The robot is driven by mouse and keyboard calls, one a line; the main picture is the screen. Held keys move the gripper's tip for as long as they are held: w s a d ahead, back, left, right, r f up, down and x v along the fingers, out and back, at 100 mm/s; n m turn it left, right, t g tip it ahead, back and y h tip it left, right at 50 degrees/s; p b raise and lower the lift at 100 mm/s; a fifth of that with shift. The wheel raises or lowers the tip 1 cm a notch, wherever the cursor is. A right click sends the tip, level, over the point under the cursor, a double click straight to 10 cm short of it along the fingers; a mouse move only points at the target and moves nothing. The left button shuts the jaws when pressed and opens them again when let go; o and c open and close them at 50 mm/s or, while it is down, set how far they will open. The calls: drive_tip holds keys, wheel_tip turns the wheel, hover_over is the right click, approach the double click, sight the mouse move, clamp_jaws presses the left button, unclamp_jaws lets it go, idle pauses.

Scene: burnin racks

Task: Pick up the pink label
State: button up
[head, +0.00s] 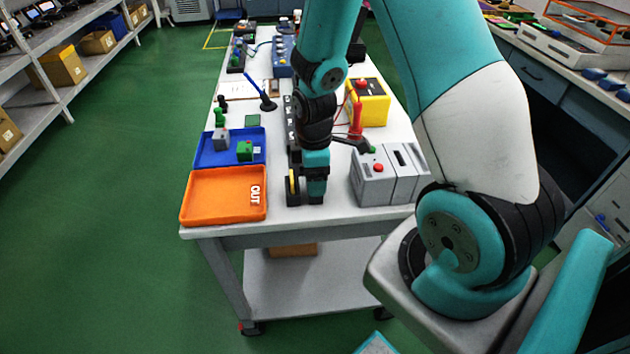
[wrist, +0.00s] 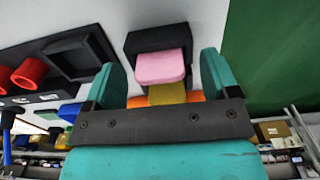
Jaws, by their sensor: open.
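The pink label (wrist: 162,67) shows in the wrist view as a rounded pink piece in front of a black block (wrist: 150,38). A yellow piece (wrist: 167,94) shows just below it. My gripper (wrist: 158,72) is open, with one teal finger to each side of the pink label and visible gaps between. In the head view my gripper (head: 314,190) is low over the front of the table, beside a black holder (head: 293,198) with a yellow piece. The pink label cannot be made out in the head view, where my arm covers that area.
An orange tray (head: 210,212) marked OUT lies left of my gripper at the table's front edge. A blue tray (head: 205,152) with small blocks lies behind it. A grey box (head: 373,188) with a red button stands to the right. Green floor is free on the left.

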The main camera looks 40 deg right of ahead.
drive_tip(key=shift+f, duration=0.35)
drive_tip(key=c, duration=1)
